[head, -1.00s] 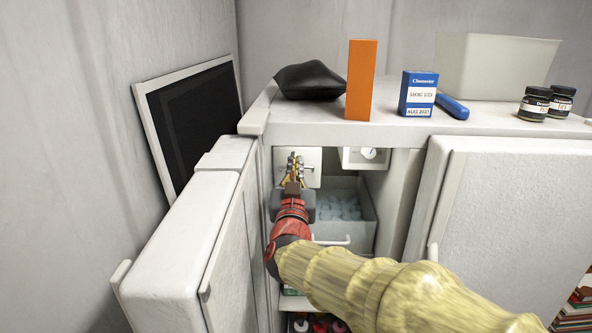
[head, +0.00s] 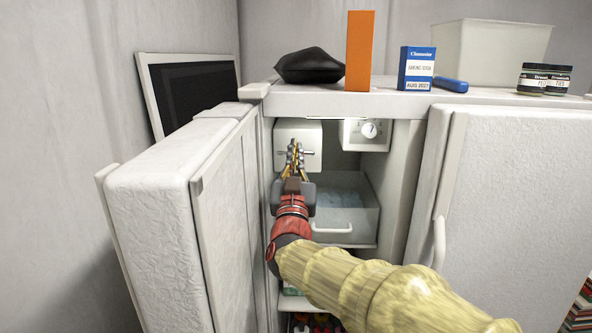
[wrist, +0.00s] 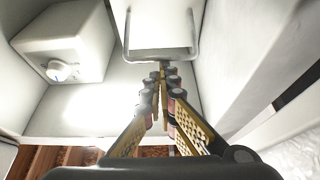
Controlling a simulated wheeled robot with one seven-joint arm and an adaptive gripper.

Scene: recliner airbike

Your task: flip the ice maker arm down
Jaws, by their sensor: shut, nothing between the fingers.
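The ice maker is a white box (head: 285,134) at the upper left inside the open freezer compartment. It also shows at the top of the wrist view (wrist: 158,22). Its arm is a thin grey wire loop (wrist: 185,57) around the box's edge in the wrist view; the head view shows only a small part of it beside my fingers. My gripper (head: 294,150) is shut and empty in front of the box. In the wrist view its fingertips (wrist: 161,70) lie close to the loop's crosspiece; I cannot tell whether they touch.
A dial box (head: 365,134) hangs to the right of the ice maker. A clear bin (head: 350,212) with a handle sits below. The open freezer door (head: 165,210) stands close on the left; the other door (head: 510,190) is on the right. Several items stand on top.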

